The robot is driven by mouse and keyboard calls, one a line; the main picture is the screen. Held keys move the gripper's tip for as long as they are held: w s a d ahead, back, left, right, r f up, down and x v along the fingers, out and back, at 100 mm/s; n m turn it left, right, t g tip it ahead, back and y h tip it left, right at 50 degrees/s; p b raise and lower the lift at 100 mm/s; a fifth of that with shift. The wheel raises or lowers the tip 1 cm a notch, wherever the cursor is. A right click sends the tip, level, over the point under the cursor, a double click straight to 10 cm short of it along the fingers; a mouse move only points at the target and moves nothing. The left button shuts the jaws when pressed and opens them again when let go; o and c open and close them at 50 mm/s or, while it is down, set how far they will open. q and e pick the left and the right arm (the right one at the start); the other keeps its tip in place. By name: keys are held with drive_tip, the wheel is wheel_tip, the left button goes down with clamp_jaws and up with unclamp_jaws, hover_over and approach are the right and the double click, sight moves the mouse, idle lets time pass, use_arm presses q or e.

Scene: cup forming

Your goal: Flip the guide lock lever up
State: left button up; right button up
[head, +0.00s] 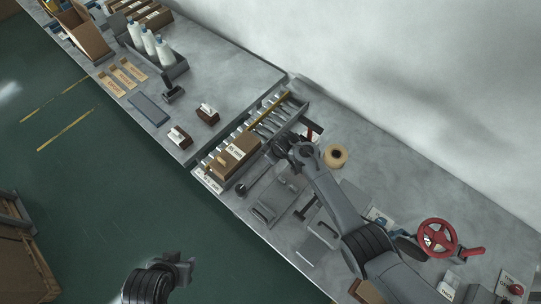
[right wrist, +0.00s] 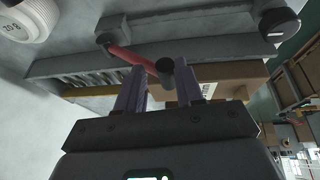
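The guide lock lever (right wrist: 135,56) is a red bar with a dark grey knob at its end, in the right wrist view. It runs from a round dark pivot on the left to the knob between my right fingertips. A small red part of it shows in the head view (head: 311,135). My right gripper (right wrist: 160,75) has its fingers apart around the knob; the knob sits nearer the right finger, and contact is unclear. In the head view my right gripper (head: 295,150) is over the conveyor's side rail. My left gripper (head: 187,266) is far off over the floor, its fingers unclear.
A cardboard box (head: 233,153) lies on the roller conveyor (head: 268,120) beside my right gripper. A tan tape roll (head: 335,155) stands close on its right. A red handwheel (head: 437,237) is further right.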

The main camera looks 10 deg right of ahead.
drive_tip(key=shift+o, duration=0.8)
drive_tip(key=shift+w, duration=0.1)
drive_tip(key=shift+r, duration=0.1)
drive_tip(key=shift+s+r, duration=0.35)
drive_tip(key=shift+r, duration=0.15)
drive_tip(key=p+v, duration=0.2)
drive_tip(key=v, duration=0.7)
drive_tip(key=shift+d+r, duration=0.2)
drive_tip(key=shift+s, duration=0.1)
